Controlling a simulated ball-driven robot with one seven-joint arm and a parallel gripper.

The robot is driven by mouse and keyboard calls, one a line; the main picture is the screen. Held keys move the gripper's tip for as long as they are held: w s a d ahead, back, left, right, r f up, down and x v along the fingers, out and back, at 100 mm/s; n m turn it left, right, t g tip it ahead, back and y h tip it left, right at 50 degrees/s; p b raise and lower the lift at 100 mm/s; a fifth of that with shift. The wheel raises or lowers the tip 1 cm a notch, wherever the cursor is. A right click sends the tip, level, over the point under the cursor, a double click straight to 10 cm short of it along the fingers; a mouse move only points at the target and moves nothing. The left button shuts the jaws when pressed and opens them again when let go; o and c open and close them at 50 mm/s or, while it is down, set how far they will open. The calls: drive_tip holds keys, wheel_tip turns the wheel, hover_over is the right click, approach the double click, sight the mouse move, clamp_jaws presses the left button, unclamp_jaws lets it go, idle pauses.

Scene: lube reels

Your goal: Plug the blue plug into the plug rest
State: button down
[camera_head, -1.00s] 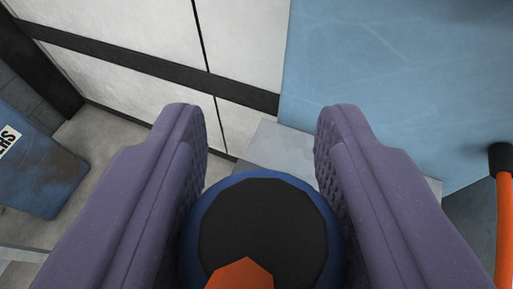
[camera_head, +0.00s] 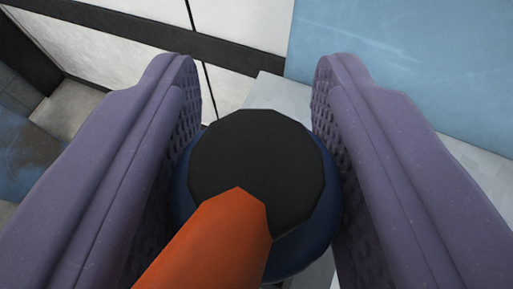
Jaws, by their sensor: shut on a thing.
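The blue plug (camera_head: 322,220) sits between the two purple fingers of my gripper (camera_head: 256,110), which is shut on it. Its black round end (camera_head: 260,150) faces the camera, and an orange cable (camera_head: 205,245) runs from it toward the lower left. The plug's far end is hidden behind its own body. I cannot make out a plug rest in this view.
A light grey ledge (camera_head: 275,95) lies beyond the plug and continues to the right behind the right finger. A blue panel (camera_head: 400,60) rises at the upper right. A white wall with a dark band (camera_head: 130,35) is at the upper left. A blue object (camera_head: 22,150) stands at the left edge.

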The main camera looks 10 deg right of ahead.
drive_tip(key=shift+r, duration=0.1)
drive_tip(key=c, duration=0.6)
unclamp_jaws()
drive_tip(key=shift+c, duration=0.2)
drive_tip(key=shift+s+r, duration=0.15)
drive_tip(key=shift+s, duration=0.1)
drive_tip(key=p+v, duration=0.9)
drive_tip(key=v, duration=0.2)
drive_tip(key=shift+s, duration=0.3)
drive_tip(key=shift+a, duration=0.1)
